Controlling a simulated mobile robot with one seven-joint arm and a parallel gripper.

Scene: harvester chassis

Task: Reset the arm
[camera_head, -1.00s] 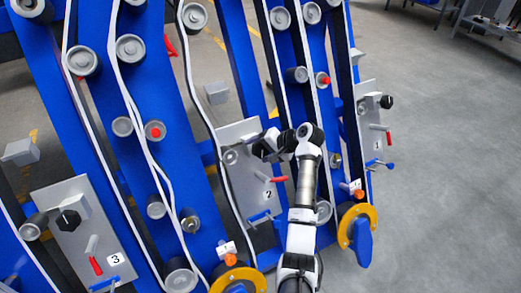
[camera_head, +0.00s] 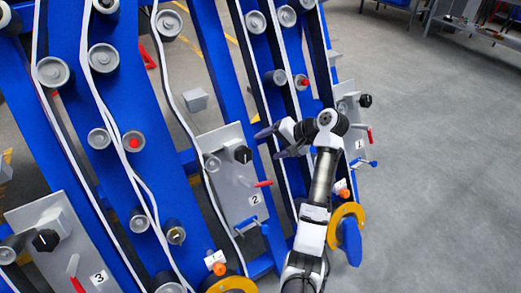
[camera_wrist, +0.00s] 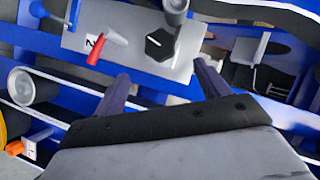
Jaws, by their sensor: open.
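My gripper (camera_head: 270,132) is in front of the blue chassis, to the right of and above the grey panel marked 2 (camera_head: 226,205). In the wrist view, my gripper (camera_wrist: 160,85) has its two dark fingers spread apart with nothing between them. Beyond the fingers, the panel marked 2 (camera_wrist: 125,22) shows a black hexagonal knob (camera_wrist: 159,45) and a red-tipped lever (camera_wrist: 96,56). The fingers appear apart from the panel. My arm rises from the bottom of the head view and bends at the elbow toward the chassis.
The panel marked 3 (camera_head: 25,218) is at lower left and the panel marked 1 (camera_head: 345,100) at right. Yellow wheels (camera_head: 338,222) and rollers with white belts line the blue frame. Grey floor (camera_head: 440,190) is free at right; a workbench (camera_head: 480,30) stands far back.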

